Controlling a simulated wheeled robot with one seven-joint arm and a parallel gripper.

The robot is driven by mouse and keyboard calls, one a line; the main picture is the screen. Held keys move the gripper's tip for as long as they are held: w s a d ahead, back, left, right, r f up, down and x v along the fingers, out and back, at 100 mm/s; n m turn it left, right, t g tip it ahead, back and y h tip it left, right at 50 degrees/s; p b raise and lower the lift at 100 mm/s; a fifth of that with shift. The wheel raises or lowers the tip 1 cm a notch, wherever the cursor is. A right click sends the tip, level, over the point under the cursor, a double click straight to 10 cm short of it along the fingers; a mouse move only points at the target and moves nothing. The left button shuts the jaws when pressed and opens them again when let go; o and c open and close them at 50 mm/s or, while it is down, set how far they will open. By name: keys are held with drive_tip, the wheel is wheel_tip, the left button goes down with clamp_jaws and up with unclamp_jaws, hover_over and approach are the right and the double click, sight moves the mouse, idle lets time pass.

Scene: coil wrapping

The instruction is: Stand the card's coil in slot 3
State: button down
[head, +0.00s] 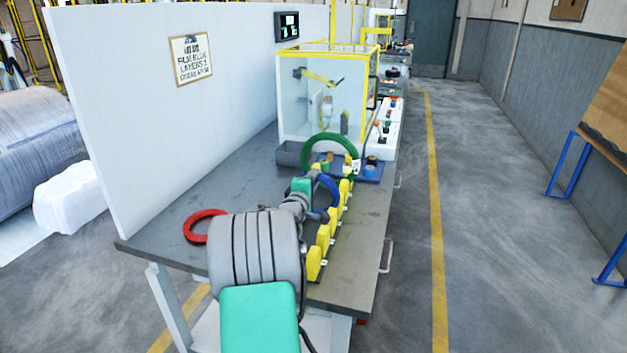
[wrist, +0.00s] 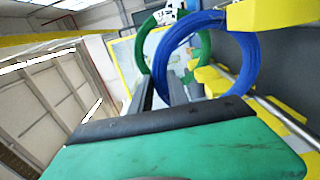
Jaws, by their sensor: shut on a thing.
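A card (head: 191,59) hangs on the white wall; its small print seems to include the word blue. My gripper (head: 315,188) is shut on a blue coil (head: 334,191), which stands roughly upright beside the row of yellow slot blocks (head: 323,236). In the wrist view, the blue coil (wrist: 251,55) is at the dark fingers (wrist: 165,92), close to a yellow block. Whether its lower edge rests in a slot is hidden, and I cannot read slot numbers. My arm covers part of the row in the head view.
A green coil (head: 307,147) stands upright farther along the bench. A red coil (head: 187,228) lies flat on the bench (head: 165,245) at left. A yellow-framed clear enclosure (head: 300,95) and a blue-based device (head: 372,172) stand behind. The aisle at right is clear.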

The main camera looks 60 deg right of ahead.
drive_tip(key=shift+f+b, duration=0.3)
drive_tip(key=shift+f, duration=0.05)
drive_tip(key=c, duration=1.2)
unclamp_jaws()
drive_tip(key=shift+c, duration=0.2)
drive_tip(key=shift+o, duration=0.3)
drive_tip(key=shift+f, duration=0.15)
drive_tip(key=s+a, duration=0.1)
drive_tip(key=a, duration=0.6)
drive_tip(key=shift+a, duration=0.4)
drive_tip(key=shift+s, duration=0.1)
